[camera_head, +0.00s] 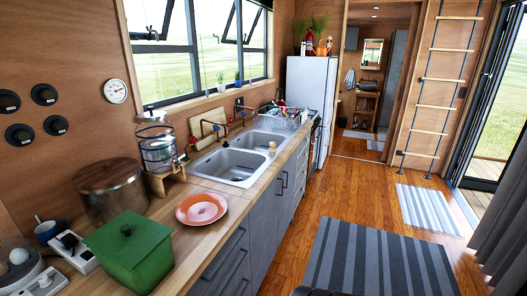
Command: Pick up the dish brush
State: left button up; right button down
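A small tan, upright object (272,147) stands at the front right edge of the double sink (228,163). It may be the dish brush, but it is too small to tell for sure. Neither of my grippers shows in the head view.
The wooden counter (185,256) runs along the left wall. It holds a green lidded box (128,254), a reddish plate (201,209), a metal pot (110,191), a glass water dispenser (159,149) and a dish rack (283,117). The wooden floor (292,215) beside the cabinets is clear, with striped rugs (380,262).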

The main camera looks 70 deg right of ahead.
aim_at(272, 150)
jog(key=z, duration=2.2)
jog(key=u, duration=0.85)
jog(key=i+l+u, duration=0.2)
jog(key=l+u, duration=0.2)
jog(key=l, duration=0.2)
jog(key=i+l+u, duration=0.15)
jog(key=l+u, duration=0.3)
jog(key=l, duration=0.15)
jog(key=l+u, duration=0.4)
jog(key=l, duration=0.2)
